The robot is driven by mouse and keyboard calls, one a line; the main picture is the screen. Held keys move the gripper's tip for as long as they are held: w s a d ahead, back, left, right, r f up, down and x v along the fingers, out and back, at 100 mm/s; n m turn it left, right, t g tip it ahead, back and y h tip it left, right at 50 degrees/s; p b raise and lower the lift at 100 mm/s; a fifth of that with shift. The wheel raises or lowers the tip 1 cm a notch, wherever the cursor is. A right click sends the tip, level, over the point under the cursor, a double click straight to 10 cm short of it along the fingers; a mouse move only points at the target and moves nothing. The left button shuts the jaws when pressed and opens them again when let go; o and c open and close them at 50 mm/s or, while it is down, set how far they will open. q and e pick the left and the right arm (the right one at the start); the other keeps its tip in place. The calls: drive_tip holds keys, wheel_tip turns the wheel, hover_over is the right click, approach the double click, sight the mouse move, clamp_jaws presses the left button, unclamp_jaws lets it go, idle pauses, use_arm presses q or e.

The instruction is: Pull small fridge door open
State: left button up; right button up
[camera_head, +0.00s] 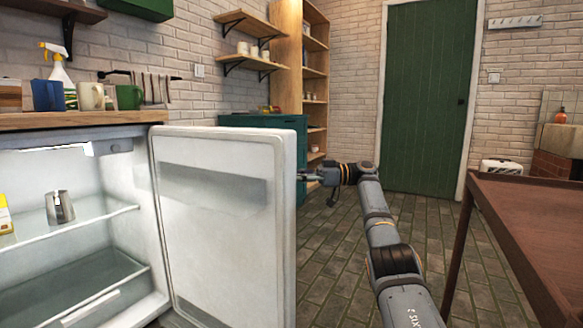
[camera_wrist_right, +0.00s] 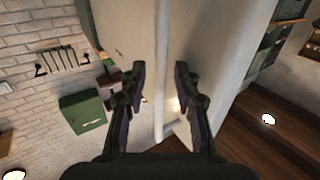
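The small fridge (camera_head: 136,190) stands at the left under a wooden counter. Its white door (camera_head: 220,265) is swung wide open, with the inner face and door shelf showing. My right arm reaches in from the lower right, and its gripper (camera_head: 304,176) is at the door's free edge, its tips partly hidden by the door. In the right wrist view, the two dark fingers (camera_wrist_right: 160,80) are apart, with a pale edge of the door (camera_wrist_right: 161,50) between them. Contact cannot be told. My left gripper is not in view.
A metal pitcher (camera_head: 60,208) stands on the fridge's glass shelf, with a yellow-and-white carton (camera_head: 4,216) at its left. Mugs and a spray bottle (camera_head: 58,68) stand on the counter (camera_head: 80,119). A brown table (camera_head: 535,225) is at the right. Tiled floor between is clear.

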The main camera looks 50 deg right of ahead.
wheel_tip(320, 180, up, 5)
drive_tip(key=shift+f, duration=0.15)
idle(0.6)
